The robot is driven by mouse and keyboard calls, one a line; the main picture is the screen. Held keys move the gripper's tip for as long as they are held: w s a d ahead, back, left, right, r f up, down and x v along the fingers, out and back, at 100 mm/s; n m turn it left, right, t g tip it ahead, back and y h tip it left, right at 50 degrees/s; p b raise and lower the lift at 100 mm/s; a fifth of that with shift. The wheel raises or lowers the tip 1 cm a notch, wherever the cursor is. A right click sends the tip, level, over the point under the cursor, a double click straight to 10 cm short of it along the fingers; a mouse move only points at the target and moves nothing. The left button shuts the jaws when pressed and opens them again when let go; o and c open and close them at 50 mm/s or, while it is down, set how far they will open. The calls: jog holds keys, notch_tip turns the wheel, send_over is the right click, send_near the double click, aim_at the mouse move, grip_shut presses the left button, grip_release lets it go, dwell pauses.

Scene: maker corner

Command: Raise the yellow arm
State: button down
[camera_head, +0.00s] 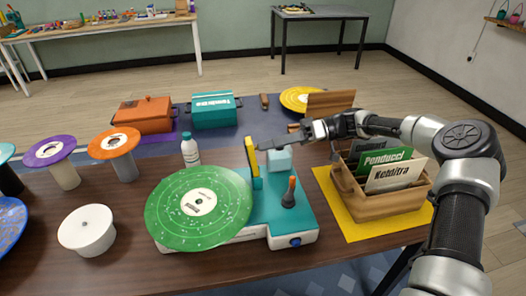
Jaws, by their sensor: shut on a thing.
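The yellow arm (251,158) is a short flat bar on a teal mount at the back of the record player (270,208), and it stands steeply upright. My gripper (262,146) reaches in from the right, and its tip is shut on the yellow arm near its upper part. The fingertips are small in this view, and the exact contact is partly hidden. A green record (198,207) lies on the player to the left of the yellow arm. A light blue block (279,160) is just right of the arm, under my gripper.
A dark knob with an orange tip (290,192) stands on the player's right side. A white bottle (190,150) is behind the record. A wooden crate of sleeves (388,204) sits on a yellow mat (349,225) at right, below my arm. Stands with discs are at left.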

jog(key=shift+w+d+f+y+b, duration=0.1)
jog(key=shift+d+f+y+b, duration=0.1)
jog(key=shift+d+y+b, duration=0.15)
jog(key=shift+a, duration=0.1)
jog(key=c, duration=1.7)
grip_release()
notch_tip(320, 180, up, 10)
jog(key=shift+r+p, duration=0.1)
jog(key=shift+p, duration=0.5)
